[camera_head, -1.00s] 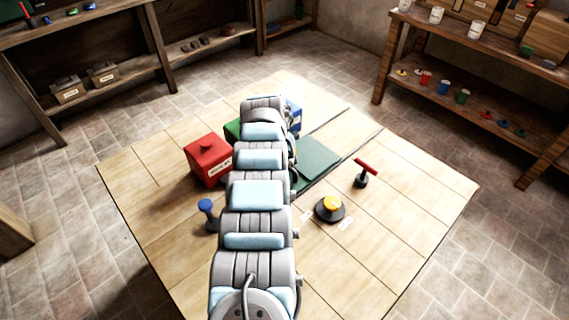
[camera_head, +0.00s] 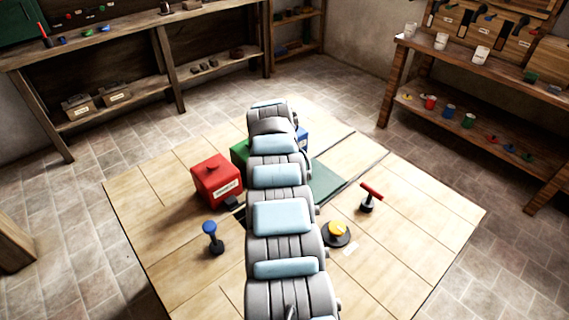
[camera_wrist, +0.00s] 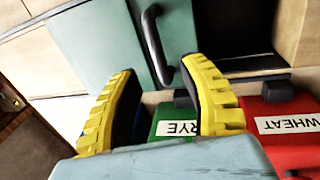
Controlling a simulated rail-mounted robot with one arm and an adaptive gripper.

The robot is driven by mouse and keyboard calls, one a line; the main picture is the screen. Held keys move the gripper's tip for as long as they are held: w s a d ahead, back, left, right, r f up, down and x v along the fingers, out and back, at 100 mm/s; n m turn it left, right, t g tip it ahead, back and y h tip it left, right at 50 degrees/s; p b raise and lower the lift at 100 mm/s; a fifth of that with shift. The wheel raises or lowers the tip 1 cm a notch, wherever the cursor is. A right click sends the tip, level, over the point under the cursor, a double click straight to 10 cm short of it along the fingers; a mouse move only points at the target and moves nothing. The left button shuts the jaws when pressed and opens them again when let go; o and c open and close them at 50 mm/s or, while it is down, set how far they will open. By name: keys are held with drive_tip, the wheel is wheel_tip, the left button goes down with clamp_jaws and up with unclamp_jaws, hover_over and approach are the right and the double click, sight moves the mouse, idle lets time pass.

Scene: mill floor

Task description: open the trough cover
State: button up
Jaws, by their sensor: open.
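The trough cover (camera_wrist: 95,38) is a grey-green panel with a black bar handle (camera_wrist: 153,45) in the wrist view. Part of the cover (camera_head: 327,184) shows right of my arm in the head view. My gripper (camera_wrist: 160,72) has yellow ribbed fingers, spread apart and empty. The handle lies just beyond the fingertips, roughly between them and nearer the right finger; I cannot tell whether they touch. A dark area (camera_wrist: 235,28) lies right of the cover. My arm hides the gripper and much of the cover in the head view.
A red WHEAT bin (camera_head: 216,180), a green RYE bin (camera_wrist: 165,120) and a blue bin (camera_head: 303,138) stand close by. A blue-knobbed lever (camera_head: 211,235), a yellow knob (camera_head: 337,232) and a red T-handle (camera_head: 370,194) stand on the wooden table (camera_head: 420,225).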

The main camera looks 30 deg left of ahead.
wheel_tip(320, 180, up, 7)
drive_tip(key=s, duration=0.1)
drive_tip(key=shift+s+a+f, duration=0.15)
drive_tip(key=shift+a, duration=0.05)
idle(0.5)
